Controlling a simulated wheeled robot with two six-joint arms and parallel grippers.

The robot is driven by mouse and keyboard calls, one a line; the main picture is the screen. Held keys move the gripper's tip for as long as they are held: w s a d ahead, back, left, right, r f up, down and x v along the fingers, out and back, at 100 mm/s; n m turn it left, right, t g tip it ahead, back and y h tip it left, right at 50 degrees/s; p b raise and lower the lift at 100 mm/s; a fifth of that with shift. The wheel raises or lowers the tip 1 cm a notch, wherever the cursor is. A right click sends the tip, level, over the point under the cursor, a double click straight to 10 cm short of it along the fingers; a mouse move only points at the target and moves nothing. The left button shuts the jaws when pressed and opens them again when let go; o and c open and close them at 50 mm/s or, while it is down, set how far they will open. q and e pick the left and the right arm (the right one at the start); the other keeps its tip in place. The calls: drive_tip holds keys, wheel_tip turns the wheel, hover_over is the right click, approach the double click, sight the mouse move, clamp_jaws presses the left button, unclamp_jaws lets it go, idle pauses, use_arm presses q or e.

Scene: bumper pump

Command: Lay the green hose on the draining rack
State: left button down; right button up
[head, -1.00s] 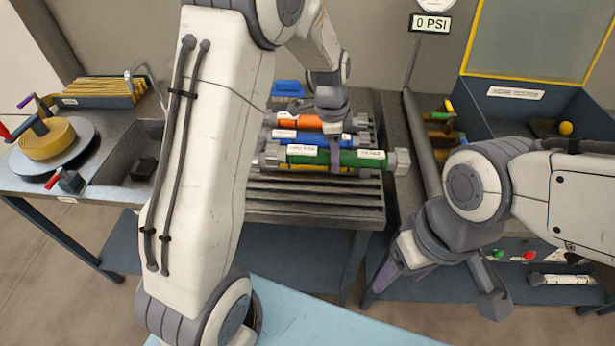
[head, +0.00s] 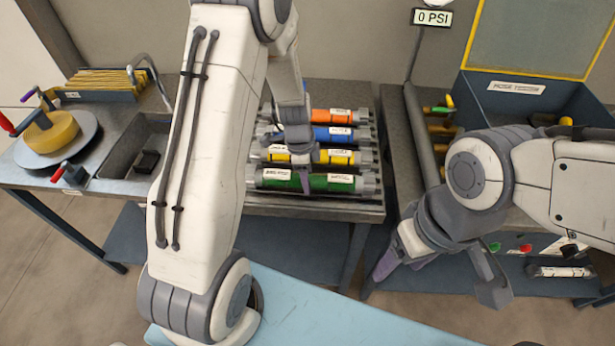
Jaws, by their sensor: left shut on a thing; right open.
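The green hose (head: 340,183) has grey end fittings and white labels. It lies across the front of the draining rack (head: 362,200), parallel to the others and looking level. My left gripper (head: 303,180) is shut on the green hose near its middle, reaching from above. I cannot tell whether the hose rests fully on the slats. Behind it on the rack are a yellow hose (head: 334,157), a blue hose (head: 342,134) and an orange hose (head: 333,115), partly hidden by my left arm. My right gripper (head: 437,280) is open and empty, right of the rack and in front of the benches.
A sink (head: 125,158) and a round plate with a yellow roll (head: 52,135) are at the left. A dark pipe (head: 422,140) stands right of the rack, beside a blue test bin (head: 520,105). A gauge sign (head: 432,17) reads 0 PSI.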

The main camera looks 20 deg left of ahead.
use_arm(q)
drive_tip(key=shift+f, duration=0.1)
drive_tip(key=shift+c, duration=1.4)
unclamp_jaws()
wheel_tip(320, 180, up, 12)
drive_tip(key=a+b, duration=0.1)
drive_tip(key=s+d+r+n, duration=0.2)
drive_tip(key=s+d+r, duration=0.2)
drive_tip(key=s+d, duration=0.5)
drive_tip(key=s+d+n, duration=0.2)
drive_tip(key=s+d, duration=0.1)
drive_tip(key=s, duration=0.4)
drive_tip(key=s+d+r+n, duration=0.1)
drive_tip(key=s+d+n, duration=0.2)
drive_tip(key=s, duration=0.4)
drive_tip(key=shift+s+r+n, duration=0.2)
drive_tip(key=shift+s+n, duration=0.1)
drive_tip(key=shift+s, duration=0.1)
